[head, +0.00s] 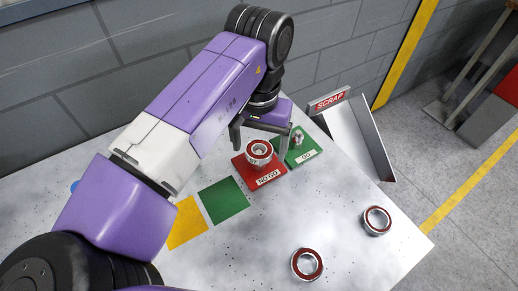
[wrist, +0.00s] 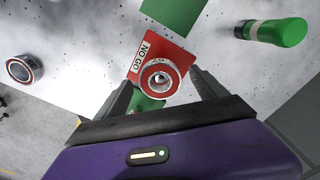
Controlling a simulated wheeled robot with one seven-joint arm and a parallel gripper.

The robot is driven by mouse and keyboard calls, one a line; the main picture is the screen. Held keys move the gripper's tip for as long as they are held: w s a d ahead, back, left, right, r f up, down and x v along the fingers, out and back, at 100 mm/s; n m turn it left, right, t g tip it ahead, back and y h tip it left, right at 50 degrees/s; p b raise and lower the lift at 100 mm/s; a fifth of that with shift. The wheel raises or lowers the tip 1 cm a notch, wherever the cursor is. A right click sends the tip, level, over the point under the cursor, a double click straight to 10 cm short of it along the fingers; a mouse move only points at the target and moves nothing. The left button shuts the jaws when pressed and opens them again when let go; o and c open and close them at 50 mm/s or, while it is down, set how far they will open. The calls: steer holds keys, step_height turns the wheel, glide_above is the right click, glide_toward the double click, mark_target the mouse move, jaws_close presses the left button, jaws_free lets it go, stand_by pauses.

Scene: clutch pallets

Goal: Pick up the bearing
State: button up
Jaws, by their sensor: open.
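One bearing (head: 259,148), a silver ring with a dark red face, is at the red NO GO pad (head: 270,179). In the wrist view the bearing (wrist: 160,77) has a small metallic thing showing in its bore; I cannot tell how far down it sits. My gripper (head: 260,143) is open above the pad, with one finger on each side of the bearing. In the wrist view its fingers (wrist: 163,82) are apart, with the bearing between and just beyond them; no contact is visible. Two other bearings lie on the table, one near the right edge (head: 377,220) and one at the front (head: 307,265).
A green GO pad (head: 306,155) with a small metal post (head: 298,137) adjoins the NO GO pad. A SCRAP chute (head: 355,135) stands at the right edge. Plain green (head: 224,201) and yellow (head: 187,225) squares lie left. A green-ended cylinder (wrist: 278,32) lies in the wrist view.

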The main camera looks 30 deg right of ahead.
jaws_close()
